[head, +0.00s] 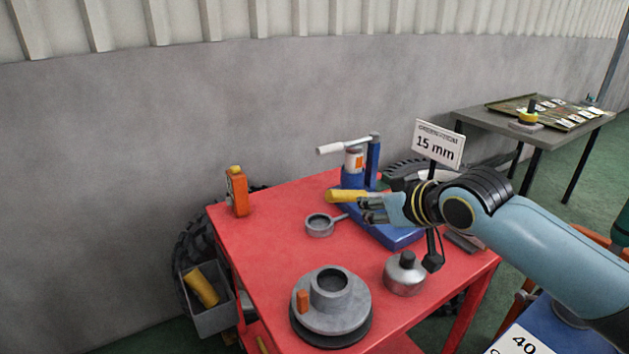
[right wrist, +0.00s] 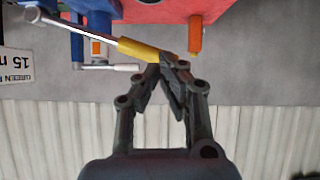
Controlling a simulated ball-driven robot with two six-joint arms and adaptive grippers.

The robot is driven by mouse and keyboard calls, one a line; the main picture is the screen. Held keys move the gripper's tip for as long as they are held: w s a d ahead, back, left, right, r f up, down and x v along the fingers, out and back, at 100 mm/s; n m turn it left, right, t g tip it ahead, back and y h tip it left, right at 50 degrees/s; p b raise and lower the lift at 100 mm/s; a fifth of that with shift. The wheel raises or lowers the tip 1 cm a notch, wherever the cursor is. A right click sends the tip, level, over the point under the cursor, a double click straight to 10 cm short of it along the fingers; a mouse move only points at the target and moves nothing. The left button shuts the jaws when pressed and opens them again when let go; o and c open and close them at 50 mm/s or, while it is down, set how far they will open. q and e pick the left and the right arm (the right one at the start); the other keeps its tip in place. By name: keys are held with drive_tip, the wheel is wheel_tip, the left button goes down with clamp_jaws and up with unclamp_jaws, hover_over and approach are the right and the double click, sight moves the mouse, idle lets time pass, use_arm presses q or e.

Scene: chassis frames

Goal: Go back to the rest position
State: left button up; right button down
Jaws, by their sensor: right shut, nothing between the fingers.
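My right gripper (head: 368,206) reaches in from the right over the red table (head: 265,245). In the right wrist view its fingers (right wrist: 166,62) are closed together with nothing between them. The fingertips are close to a yellow handle (head: 346,196), which in that view (right wrist: 140,49) joins a silver rod running away to the upper left. I cannot tell whether they touch it. A blue press (head: 374,165) with a white-gripped lever (head: 331,148) stands behind the gripper. My left gripper is not in view.
On the table are an orange block (head: 239,194), a small grey pan (head: 319,226), a grey flanged hub (head: 331,310), a metal oil can (head: 404,275) and a "15 mm" sign (head: 438,145). A grey bin (head: 214,318) hangs at the left. A grey table (head: 478,124) stands back right.

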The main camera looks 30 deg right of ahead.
drive_tip(key=s+a+f+g, duration=0.1)
drive_tip(key=s+a+g, duration=0.15)
drive_tip(key=s, duration=0.65)
drive_tip(key=s+a+f+g+h, duration=0.1)
drive_tip(key=s+a+f+g, duration=0.15)
drive_tip(key=s, duration=0.55)
drive_tip(key=s+a+f+g, duration=0.1)
drive_tip(key=s+a+g, duration=0.15)
drive_tip(key=s, duration=0.65)
drive_tip(key=s+d+f+g+b, duration=0.1)
drive_tip(key=d+f+b, duration=0.15)
drive_tip(key=f, duration=1.25)
drive_tip(key=s+d+f+g+b, duration=0.1)
drive_tip(key=f+b, duration=0.3)
drive_tip(key=f, duration=1.1)
drive_tip(key=s+f+b, duration=0.5)
drive_tip(key=s+f, duration=1.3)
drive_tip(key=f, duration=0.4)
drive_tip(key=shift+s+d+f+m+g+b, duration=0.3)
drive_tip(key=shift+s+d+f+m+g, duration=0.1)
drive_tip(key=shift+d+g, duration=0.05)
